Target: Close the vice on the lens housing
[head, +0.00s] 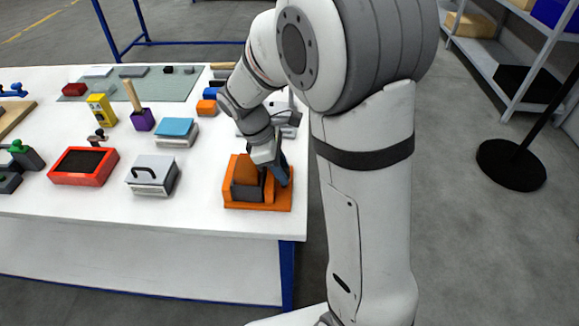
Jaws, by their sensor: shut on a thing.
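The vice (232,196) is orange and stands at the front right corner of the white table. A dark grey block (246,191) sits between its orange parts; it may be the lens housing, but its details are too small to tell. My gripper (274,172) points down at the right side of the vice. It is shut on a part of the vice there, and the gripped part is mostly hidden by the fingers and wrist. I cannot tell whether the vice jaws touch the block.
On the white table (207,215), a silver box with a black handle (153,175) and a red tray (84,166) stand left of the vice. A blue-topped box (175,130), a purple holder (143,120) and a yellow box (101,110) stand behind. The table's right edge is close to the vice.

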